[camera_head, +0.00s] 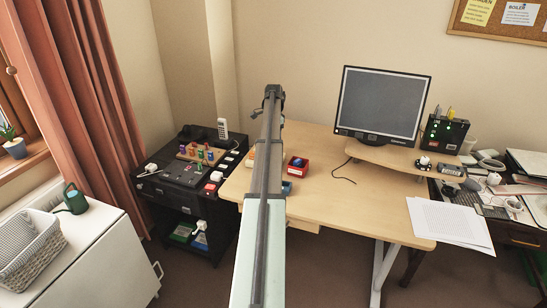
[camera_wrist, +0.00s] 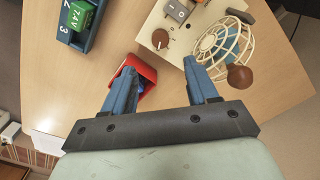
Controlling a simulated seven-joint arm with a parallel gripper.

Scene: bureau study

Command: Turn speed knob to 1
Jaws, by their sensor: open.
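In the wrist view a brown round knob (camera_wrist: 160,39) with a pale pointer mark sits on a cream panel (camera_wrist: 150,22). Small marks are printed around it, too small to read. A grey switch block (camera_wrist: 178,10) is beside it on the panel. To the right is a cream wire fan guard (camera_wrist: 222,45) with a brown rounded part (camera_wrist: 240,77) at its near end. My gripper (camera_wrist: 160,66) is open, its two blue fingers apart, with the knob just beyond and between the fingertips, apart from them. In the head view my arm hides the knob.
A red tray (camera_wrist: 146,80) with something blue inside lies by the left finger. A blue tray (camera_wrist: 88,32), marked 2 and 3, holds a green 7.4V block (camera_wrist: 78,15). In the head view the desk (camera_head: 345,205) has free room at its middle, and a monitor (camera_head: 382,104) stands behind.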

